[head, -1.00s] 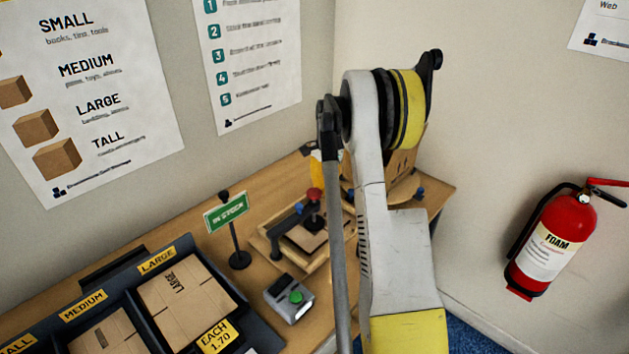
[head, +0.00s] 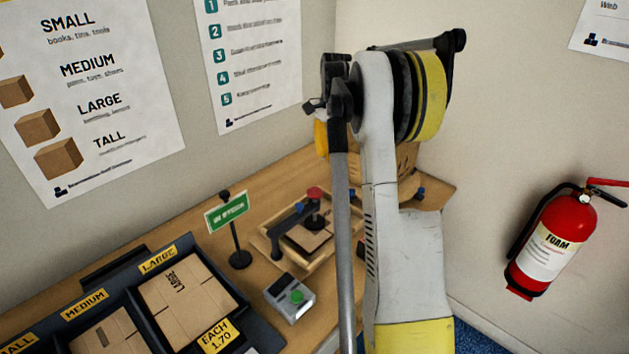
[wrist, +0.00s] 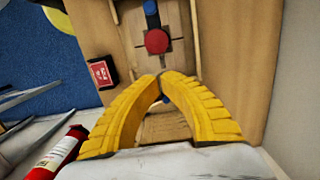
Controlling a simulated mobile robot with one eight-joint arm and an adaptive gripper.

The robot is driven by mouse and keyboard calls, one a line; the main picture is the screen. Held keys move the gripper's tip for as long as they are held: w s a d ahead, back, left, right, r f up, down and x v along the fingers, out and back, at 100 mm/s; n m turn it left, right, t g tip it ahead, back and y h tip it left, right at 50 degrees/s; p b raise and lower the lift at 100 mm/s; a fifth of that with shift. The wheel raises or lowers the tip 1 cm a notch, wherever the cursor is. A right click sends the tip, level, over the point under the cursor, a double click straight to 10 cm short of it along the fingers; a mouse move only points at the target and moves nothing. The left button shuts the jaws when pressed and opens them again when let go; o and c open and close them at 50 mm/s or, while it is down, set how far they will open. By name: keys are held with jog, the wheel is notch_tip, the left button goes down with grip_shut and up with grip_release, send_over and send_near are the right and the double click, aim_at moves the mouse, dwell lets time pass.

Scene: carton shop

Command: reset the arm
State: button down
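My arm stands upright in the middle of the head view, with its yellow-banded joint at the top. My gripper (wrist: 164,78) shows in the wrist view as two curved yellow ribbed fingers. Their tips come together, and I see nothing held between them. In the head view only a bit of yellow finger (head: 321,138) shows left of my arm; the rest of the gripper is hidden behind the arm. In the wrist view the gripper points toward a wooden fixture with a red knob (wrist: 156,41), apart from it as far as I can tell.
The wooden fixture (head: 268,247) stands on the bench beside a device with a green button (head: 290,299) and a green sign (head: 227,212). A dark rack holds flat cartons (head: 187,296). A carton (head: 405,160) sits behind my arm. A fire extinguisher (head: 550,245) hangs at right.

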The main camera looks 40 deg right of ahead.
dwell(0.4)
jog(key=s+a+r+n+t+h, duration=0.1)
jog(key=s+a+r+n, duration=0.15)
jog(key=a, duration=0.45)
jog(key=s+a+r+n+t, duration=0.1)
jog(key=a+r+n, duration=0.25)
jog(key=a, duration=0.35)
jog(key=s+a+r+n+t+h, duration=0.15)
jog(key=a+r, duration=0.25)
jog(key=a, duration=0.4)
jog(key=s+a+f+n+t, duration=0.2)
jog(key=s+a+n, duration=0.3)
jog(key=s+a, duration=0.2)
jog(key=s+a+f+n+t+y, duration=0.1)
jog(key=s+a+f+n+t, duration=0.1)
jog(key=s+a, duration=0.6)
jog(key=a+f+n, duration=0.1)
jog(key=n, duration=0.1)
jog(key=shift+s+a+f+n, duration=0.15)
jog(key=shift+a+f+n, duration=0.1)
jog(key=shift+a+n, duration=0.1)
